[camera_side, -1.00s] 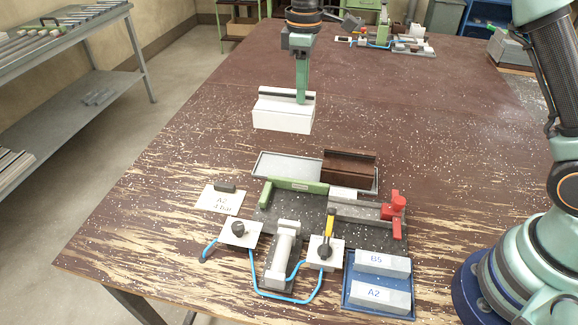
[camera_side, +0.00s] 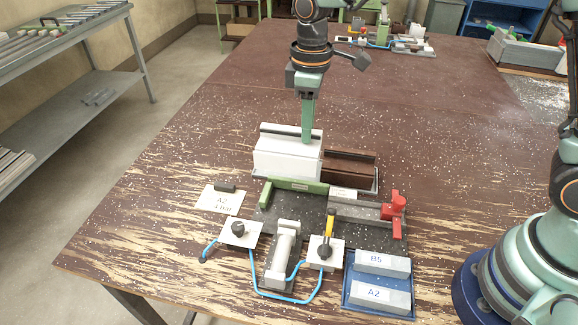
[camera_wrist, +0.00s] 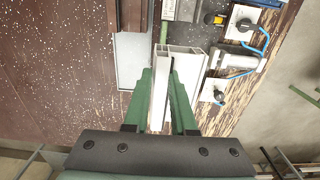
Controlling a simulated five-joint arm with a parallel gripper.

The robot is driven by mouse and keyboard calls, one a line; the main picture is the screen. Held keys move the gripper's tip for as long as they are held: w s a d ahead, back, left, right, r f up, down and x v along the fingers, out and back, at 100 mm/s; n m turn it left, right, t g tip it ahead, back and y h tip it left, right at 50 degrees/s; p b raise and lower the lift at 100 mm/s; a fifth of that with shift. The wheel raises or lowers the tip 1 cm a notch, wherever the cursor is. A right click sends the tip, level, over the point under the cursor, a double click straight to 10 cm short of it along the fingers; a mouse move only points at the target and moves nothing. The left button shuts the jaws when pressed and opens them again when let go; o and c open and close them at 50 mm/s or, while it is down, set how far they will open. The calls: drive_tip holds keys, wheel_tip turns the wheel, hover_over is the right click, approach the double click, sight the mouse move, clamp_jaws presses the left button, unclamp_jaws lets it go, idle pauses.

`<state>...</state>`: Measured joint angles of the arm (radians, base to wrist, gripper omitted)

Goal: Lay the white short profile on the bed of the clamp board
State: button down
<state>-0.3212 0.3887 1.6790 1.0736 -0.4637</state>
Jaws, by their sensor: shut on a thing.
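The white short profile (camera_side: 285,160) is held in my gripper (camera_side: 307,138), lengthwise across the side view. In the wrist view the profile (camera_wrist: 184,62) shows its hollow end between the green fingers of my gripper (camera_wrist: 162,80). In the side view it hides the left part of the grey tray, just behind the clamp board (camera_side: 305,208). It seems to be above the tray; the exact gap cannot be told. The clamp board has a green rail (camera_side: 300,186), a grey block (camera_side: 360,212) and a red handle (camera_side: 394,205). Its bed shows no profile on it.
A brown profile (camera_side: 349,166) lies at the right of the grey tray (camera_wrist: 128,65). In front stand a white cylinder (camera_side: 284,250), a yellow-lever valve (camera_side: 328,240) and blue hoses. A blue tray (camera_side: 378,307) holds blocks marked B5 and A2. A card (camera_side: 220,201) lies left.

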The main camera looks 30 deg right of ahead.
sight(316, 150)
drive_tip(key=s+f, duration=0.2)
drive_tip(key=s, duration=0.1)
drive_tip(key=shift+s+a+f, duration=0.3)
drive_tip(key=shift+s+f, duration=0.05)
drive_tip(key=shift+f, duration=3.55)
drive_tip(key=c, duration=0.7)
unclamp_jaws()
drive_tip(key=shift+o, duration=0.2)
